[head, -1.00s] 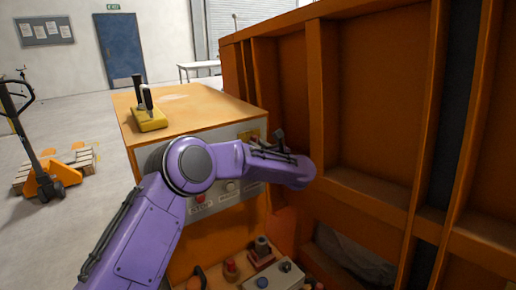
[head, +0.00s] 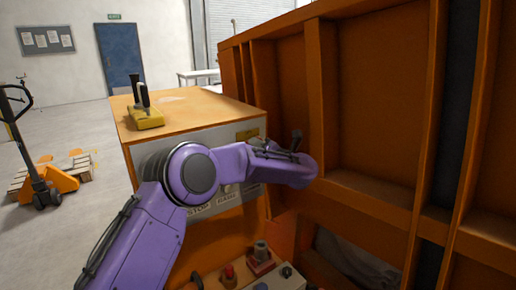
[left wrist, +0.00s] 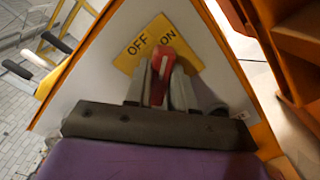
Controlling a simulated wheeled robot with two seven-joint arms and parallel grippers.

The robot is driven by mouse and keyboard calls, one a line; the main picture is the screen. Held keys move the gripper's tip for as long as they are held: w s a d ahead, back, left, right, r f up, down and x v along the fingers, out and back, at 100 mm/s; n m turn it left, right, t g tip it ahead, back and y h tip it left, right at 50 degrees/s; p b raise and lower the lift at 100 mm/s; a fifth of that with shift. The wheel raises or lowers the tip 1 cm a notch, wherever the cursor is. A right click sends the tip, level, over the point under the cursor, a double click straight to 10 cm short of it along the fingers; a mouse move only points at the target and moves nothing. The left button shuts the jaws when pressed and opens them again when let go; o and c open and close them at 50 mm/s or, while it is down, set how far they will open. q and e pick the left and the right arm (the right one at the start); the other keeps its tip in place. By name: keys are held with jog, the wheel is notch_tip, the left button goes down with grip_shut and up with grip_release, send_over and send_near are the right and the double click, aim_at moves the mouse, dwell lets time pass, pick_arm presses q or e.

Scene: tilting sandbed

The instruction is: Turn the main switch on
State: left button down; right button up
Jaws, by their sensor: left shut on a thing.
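The main switch is a red handle (left wrist: 161,72) with a pale stripe, on a yellow plate (left wrist: 152,44) lettered OFF and ON. In the left wrist view, the handle's tip lies close to the ON lettering. My left gripper (left wrist: 158,92) is shut on the red handle, with one grey finger on each side. In the head view, my purple left wrist covers the switch and the fingers. Only part of the yellow plate (head: 249,134) shows above it, on the grey panel of the orange cabinet (head: 190,122). My right gripper is out of view.
A yellow block with levers (head: 146,118) stands on the cabinet top. A tall orange ribbed wall (head: 375,110) rises close on the right. Below my arm are a red knob (head: 228,273) and other controls. A pallet truck (head: 45,180) stands at the left on open floor.

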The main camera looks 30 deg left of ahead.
pick_arm(q)
jog(key=shift+w+f+m+p, duration=0.1)
jog(key=shift+m+p, duration=0.4)
jog(key=shift+m, duration=1.35)
jog(key=shift+f+m+p, duration=0.1)
jog(key=shift+m+p, duration=0.4)
jog(key=shift+m, duration=1.35)
jog(key=c, duration=1)
grip_release()
jog(key=shift+o, duration=0.2)
jog(key=b+v, duration=0.3)
jog(key=v, duration=0.7)
jog(key=shift+d+b, duration=0.2)
jog(key=shift+b, duration=0.15)
